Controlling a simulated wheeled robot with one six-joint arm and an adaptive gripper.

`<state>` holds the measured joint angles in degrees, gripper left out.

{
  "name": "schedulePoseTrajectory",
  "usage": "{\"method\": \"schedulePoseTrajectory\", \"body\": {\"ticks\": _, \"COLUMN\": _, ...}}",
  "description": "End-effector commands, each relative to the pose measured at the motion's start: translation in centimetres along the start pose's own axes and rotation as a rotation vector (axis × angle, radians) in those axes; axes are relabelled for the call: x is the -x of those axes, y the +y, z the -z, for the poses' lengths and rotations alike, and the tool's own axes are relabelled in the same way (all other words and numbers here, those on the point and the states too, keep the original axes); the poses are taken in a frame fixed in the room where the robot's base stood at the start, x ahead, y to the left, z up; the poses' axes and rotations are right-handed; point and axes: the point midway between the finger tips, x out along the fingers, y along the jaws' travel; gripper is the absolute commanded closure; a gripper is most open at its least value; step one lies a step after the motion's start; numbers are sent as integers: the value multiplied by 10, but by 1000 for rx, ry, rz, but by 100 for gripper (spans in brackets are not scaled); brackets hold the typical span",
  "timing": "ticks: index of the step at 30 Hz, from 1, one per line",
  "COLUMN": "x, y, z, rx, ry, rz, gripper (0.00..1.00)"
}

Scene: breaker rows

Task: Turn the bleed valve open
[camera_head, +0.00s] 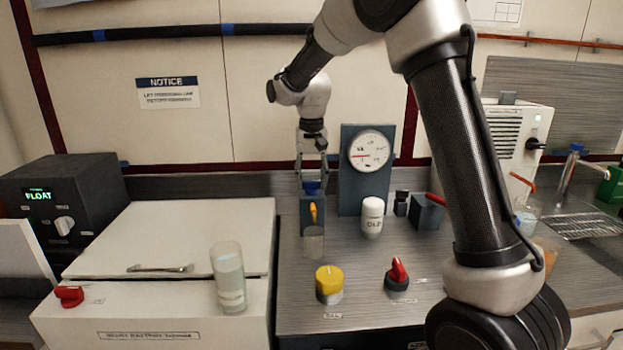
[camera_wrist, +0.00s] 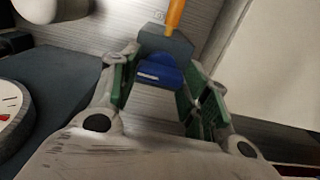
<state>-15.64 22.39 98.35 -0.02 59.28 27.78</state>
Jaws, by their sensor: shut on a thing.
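A dark grey block (camera_head: 312,222) stands on the bench with a blue knob (camera_head: 312,187) on top and an orange-yellow lever or spout (camera_head: 313,212) on its front. I take this to be the bleed valve; its label cannot be read. My gripper (camera_head: 311,177) points down over it, shut on the blue knob. In the wrist view the blue knob (camera_wrist: 158,73) lies between the green-padded fingers (camera_wrist: 160,80), with the orange piece (camera_wrist: 174,14) beyond. The knob's far side is hidden.
A gauge panel (camera_head: 348,190) stands close to the right of the block. A white bottle (camera_head: 372,218), a yellow knob (camera_head: 329,281) and a red-handled knob (camera_head: 398,271) stand nearby. A glass (camera_head: 228,272) stands at the left cabinet's edge. Bare bench lies between them.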

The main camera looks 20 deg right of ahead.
Motion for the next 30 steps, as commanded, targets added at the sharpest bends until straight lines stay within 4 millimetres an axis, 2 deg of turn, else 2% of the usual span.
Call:
{"method": "schedulePoseTrajectory", "body": {"ticks": 4, "x": 1, "y": 0, "z": 1, "rx": -1, "ry": 3, "rz": 1, "gripper": 78}}
{"method": "schedulePoseTrajectory", "body": {"ticks": 5, "x": 1, "y": 0, "z": 1, "rx": -1, "ry": 3, "rz": 1, "gripper": 52}}
{"method": "schedulePoseTrajectory", "body": {"ticks": 8, "x": 1, "y": 0, "z": 1, "rx": -1, "ry": 3, "rz": 1, "gripper": 34}}
{"method": "schedulePoseTrajectory", "body": {"ticks": 9, "x": 1, "y": 0, "z": 1, "rx": -1, "ry": 2, "rz": 1, "gripper": 32}}
{"method": "schedulePoseTrajectory", "body": {"ticks": 20, "x": 4, "y": 0, "z": 0, "rx": 0, "ry": 2, "rz": 1, "gripper": 32}}
{"method": "schedulePoseTrajectory", "body": {"ticks": 23, "x": 17, "y": 0, "z": 1, "rx": 0, "ry": 4, "rz": 2, "gripper": 32}}
{"method": "schedulePoseTrajectory", "body": {"ticks": 30, "x": 70, "y": 0, "z": 1, "rx": 0, "ry": 5, "rz": 3, "gripper": 32}}
